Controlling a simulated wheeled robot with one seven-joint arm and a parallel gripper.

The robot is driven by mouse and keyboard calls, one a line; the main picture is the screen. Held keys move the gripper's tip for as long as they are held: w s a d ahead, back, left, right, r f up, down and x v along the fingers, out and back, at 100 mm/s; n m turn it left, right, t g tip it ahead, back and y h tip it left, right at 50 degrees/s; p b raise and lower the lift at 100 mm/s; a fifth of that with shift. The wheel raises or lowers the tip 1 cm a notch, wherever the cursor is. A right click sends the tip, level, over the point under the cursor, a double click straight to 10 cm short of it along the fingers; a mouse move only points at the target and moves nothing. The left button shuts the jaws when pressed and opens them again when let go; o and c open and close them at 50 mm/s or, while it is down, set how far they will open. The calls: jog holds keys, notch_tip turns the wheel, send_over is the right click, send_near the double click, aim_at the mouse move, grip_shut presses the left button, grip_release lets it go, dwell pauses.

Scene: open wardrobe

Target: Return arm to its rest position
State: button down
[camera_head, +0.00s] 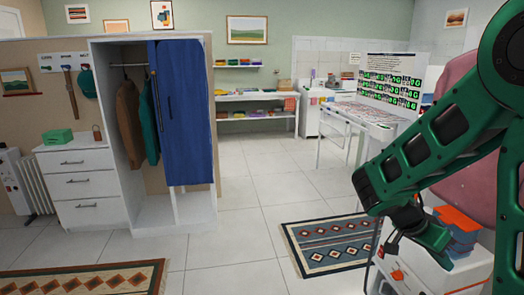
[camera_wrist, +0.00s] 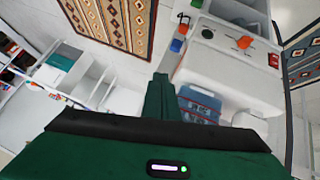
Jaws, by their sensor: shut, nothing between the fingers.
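My green arm reaches in from the right edge of the head view and bends down at its elbow. My gripper (camera_head: 441,262) is at the lower right of that view, low in front of a white cabinet (camera_head: 468,276). In the wrist view the green fingers of my gripper (camera_wrist: 160,78) are together, pointing up the picture, with nothing held. The white cabinet (camera_wrist: 228,75) lies beyond them to the right. I cannot tell the gap between gripper and cabinet.
A blue and orange stack (camera_head: 458,232) is close beside my gripper. The open wardrobe (camera_head: 110,120) has hanging clothes and a blue door (camera_head: 187,110). A patterned rug (camera_head: 325,245) lies left of my arm. The tiled floor in the middle is clear.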

jog(key=s+a+r+n+y, duration=0.2)
jog(key=s+n+y, duration=0.2)
jog(key=s, duration=0.5)
jog(key=s+a+r+n+y, duration=0.2)
jog(key=s+a+n+y, duration=0.1)
jog(key=s, duration=0.7)
jog(key=shift+a+r+n+t+y, duration=0.25)
jog(key=shift+n+t+y, duration=0.25)
jog(key=shift+y, duration=0.4)
jog(key=shift+d, duration=0.1)
